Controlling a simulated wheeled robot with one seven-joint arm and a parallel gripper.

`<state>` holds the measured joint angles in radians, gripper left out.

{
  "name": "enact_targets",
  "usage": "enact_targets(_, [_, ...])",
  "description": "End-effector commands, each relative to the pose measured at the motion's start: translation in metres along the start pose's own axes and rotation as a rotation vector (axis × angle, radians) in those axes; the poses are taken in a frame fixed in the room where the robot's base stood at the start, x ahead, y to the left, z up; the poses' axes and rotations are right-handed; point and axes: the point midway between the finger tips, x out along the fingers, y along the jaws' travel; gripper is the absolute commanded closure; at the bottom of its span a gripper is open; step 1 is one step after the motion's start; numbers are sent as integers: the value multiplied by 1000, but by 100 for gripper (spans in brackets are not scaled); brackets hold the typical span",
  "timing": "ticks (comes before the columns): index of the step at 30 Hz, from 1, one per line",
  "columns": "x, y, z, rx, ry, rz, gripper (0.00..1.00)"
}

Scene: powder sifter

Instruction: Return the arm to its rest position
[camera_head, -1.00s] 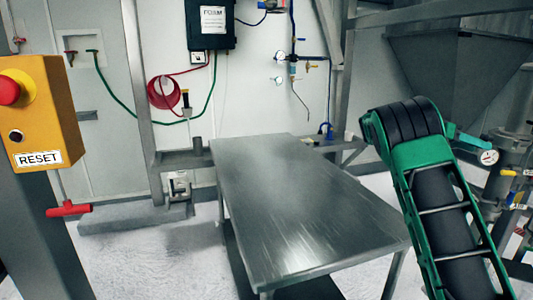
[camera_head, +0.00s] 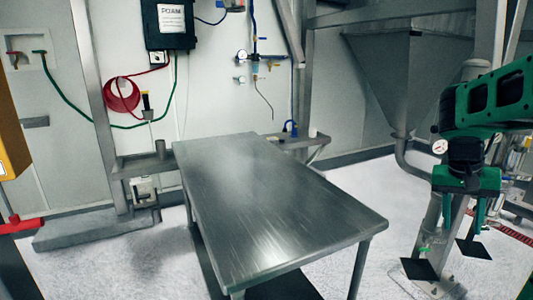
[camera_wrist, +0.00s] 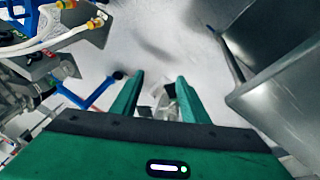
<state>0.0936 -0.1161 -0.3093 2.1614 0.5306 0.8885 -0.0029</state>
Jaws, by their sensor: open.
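My gripper (camera_head: 447,258) hangs at the right of the head view, pointing down. Its green fingers end in dark flat pads, which stand apart with nothing between them. Part of my green arm is cut off by the right edge. In the wrist view, the two green fingers (camera_wrist: 160,85) are also spread, with pale floor and a small grey fitting seen beyond the gap. My gripper is to the right of the steel table (camera_head: 275,215) and apart from it in the picture.
The table top is bare. A grey hopper (camera_head: 405,75) stands behind my arm. Pipes and valves (camera_wrist: 50,40) fill the upper left of the wrist view, and grey metal panels (camera_wrist: 285,85) its right. Pale floor (camera_head: 370,205) lies open beside the table.

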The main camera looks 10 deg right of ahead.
Motion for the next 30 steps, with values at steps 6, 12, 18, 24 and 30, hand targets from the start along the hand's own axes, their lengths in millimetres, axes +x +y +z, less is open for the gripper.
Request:
enact_targets(6, [4,3,107,-131,-107,-135,59])
enact_targets(12, [8,2,187,-237,-177,-219,59])
enact_targets(18, [11,2,222,-286,-206,-252,59])
enact_targets(24, [11,2,225,-291,-209,-255,59])
enact_targets(30, [11,2,225,-290,-209,-254,59])
